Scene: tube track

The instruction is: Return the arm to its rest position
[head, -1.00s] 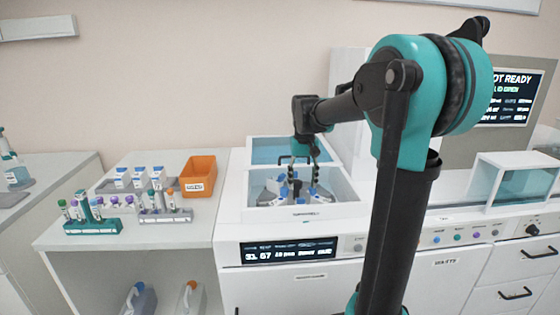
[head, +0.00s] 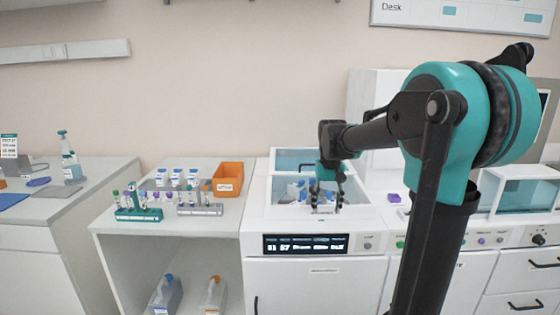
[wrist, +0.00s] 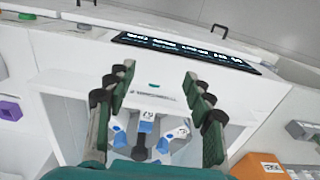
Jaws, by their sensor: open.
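My gripper (head: 327,205) is open and empty. Blue-and-white tube holders around a dark hub (wrist: 140,150) show inside the chamber below. My teal and black arm reaches in from the right of the head view with its elbow raised. My fingers hide part of the chamber in the head view.
An orange bin (head: 228,178), a teal tube rack (head: 138,214) and a grey tube rack (head: 200,210) stand on the left bench. The centrifuge's lit display (head: 305,244) is on its front. A clear-sided box (head: 528,194) stands at the right. The space above the left bench is clear.

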